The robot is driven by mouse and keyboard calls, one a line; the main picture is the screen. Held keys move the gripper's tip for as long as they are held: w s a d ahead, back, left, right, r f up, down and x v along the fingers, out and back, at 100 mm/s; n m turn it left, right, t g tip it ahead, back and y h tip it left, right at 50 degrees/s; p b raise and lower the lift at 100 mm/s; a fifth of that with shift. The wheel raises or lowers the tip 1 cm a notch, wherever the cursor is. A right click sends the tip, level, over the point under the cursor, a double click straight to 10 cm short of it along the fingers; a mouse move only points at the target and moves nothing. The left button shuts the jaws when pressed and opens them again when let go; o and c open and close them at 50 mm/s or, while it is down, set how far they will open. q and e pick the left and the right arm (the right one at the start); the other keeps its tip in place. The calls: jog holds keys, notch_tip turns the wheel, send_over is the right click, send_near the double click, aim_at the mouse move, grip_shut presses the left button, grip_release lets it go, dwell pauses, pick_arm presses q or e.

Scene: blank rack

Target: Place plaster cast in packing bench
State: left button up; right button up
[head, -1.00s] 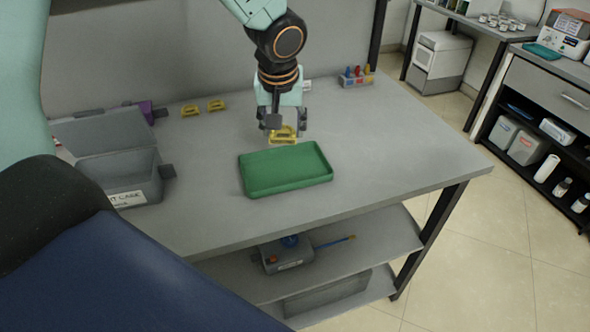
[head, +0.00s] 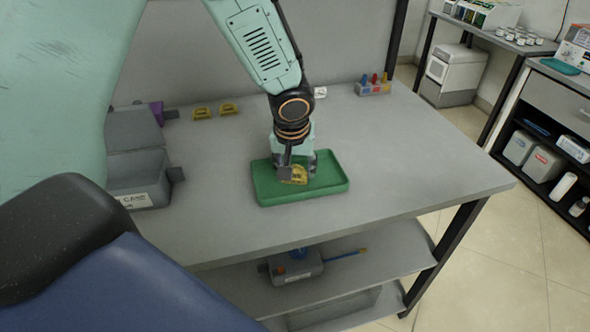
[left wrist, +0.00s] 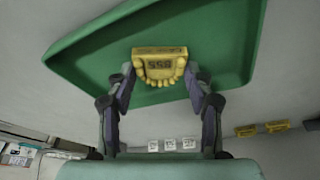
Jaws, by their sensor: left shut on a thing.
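A yellow plaster cast (head: 294,175) with a row of teeth is held in my left gripper (head: 297,168), over the green tray in the head view. In the left wrist view the cast (left wrist: 159,66) shows the marking "855", and the two fingers of my left gripper (left wrist: 160,82) close on its sides. The green tray (head: 330,187) lies on the grey bench (head: 400,190). The cast is over the tray's inside; I cannot tell whether it touches the floor of the tray. My right gripper is not in view.
Two more yellow casts (head: 203,112) (head: 229,108) lie at the back of the bench. A grey open case (head: 140,180) stands left of the tray. A small rack with coloured items (head: 373,86) stands at the back right. The bench right of the tray is clear.

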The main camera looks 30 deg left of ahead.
pick_arm(q)
jog(key=shift+s+d+r, duration=0.2)
jog(key=shift+s+d, duration=0.05)
jog(key=shift+d, duration=0.5)
jog(key=shift+w, duration=0.1)
jog(key=o, duration=0.7)
jog(key=shift+a+f+b, duration=0.1)
jog(key=shift+f+b, duration=0.15)
jog(key=shift+b, duration=0.05)
jog(key=o, duration=0.3)
jog(key=shift+w+a+f, duration=0.1)
jog(key=shift+a, duration=0.35)
jog(key=shift+o, duration=0.9)
jog(key=shift+d+r, duration=0.25)
jog(key=shift+d, duration=0.25)
jog(key=shift+a+p, duration=0.25)
jog(key=shift+p, duration=0.05)
jog(key=p+v, duration=0.2)
jog(key=v, duration=1)
jog(key=shift+d+r, duration=0.2)
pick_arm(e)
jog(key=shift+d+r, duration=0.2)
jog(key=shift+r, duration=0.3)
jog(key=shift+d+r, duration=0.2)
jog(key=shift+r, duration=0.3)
